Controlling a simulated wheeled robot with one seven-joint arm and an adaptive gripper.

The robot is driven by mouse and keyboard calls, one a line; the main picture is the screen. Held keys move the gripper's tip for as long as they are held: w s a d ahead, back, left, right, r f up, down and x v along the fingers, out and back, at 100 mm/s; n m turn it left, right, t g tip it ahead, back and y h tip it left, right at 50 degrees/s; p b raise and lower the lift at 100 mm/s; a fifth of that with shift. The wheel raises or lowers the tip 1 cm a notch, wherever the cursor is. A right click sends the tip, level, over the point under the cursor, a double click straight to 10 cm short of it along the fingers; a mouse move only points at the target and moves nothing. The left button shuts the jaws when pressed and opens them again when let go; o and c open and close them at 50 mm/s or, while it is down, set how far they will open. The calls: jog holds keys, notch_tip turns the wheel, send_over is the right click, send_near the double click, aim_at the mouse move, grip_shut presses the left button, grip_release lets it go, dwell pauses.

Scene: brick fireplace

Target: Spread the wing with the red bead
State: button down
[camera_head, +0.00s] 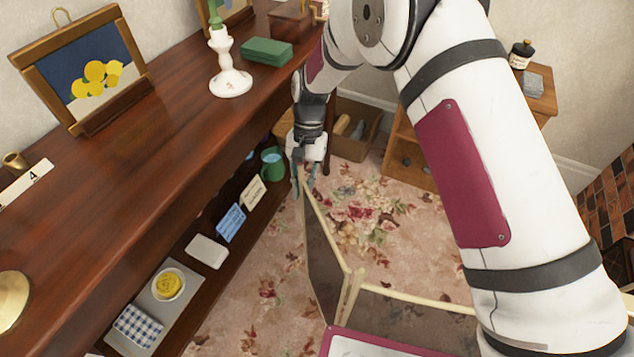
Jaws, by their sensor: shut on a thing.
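A folding screen with dark panels and cream frame rails stands on the carpet at the lower middle of the head view. One wing (322,255) runs from the hinge posts away toward the far left, close beside the dark wood shelf unit. The other visible panel (410,312) runs right from the hinge posts (350,290) and passes behind my arm. My gripper (305,186) points down and is shut on the far upper end of the wing. I cannot make out a red bead; the gripped end is small and partly covered by the fingers.
The long dark wood unit (120,160) fills the left, with a candlestick (230,78) and green box (267,51) on top. Its lower shelf holds a bowl (168,285) and green mug (272,163). A crate (355,145) stands beyond. Flowered carpet (385,225) right of the wing is clear.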

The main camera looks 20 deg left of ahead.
jog(key=shift+s+a, duration=0.2)
jog(key=shift+a, duration=0.1)
jog(key=c, duration=1.7)
grip_release()
jog(key=shift+o, duration=0.2)
jog(key=v, duration=1.2)
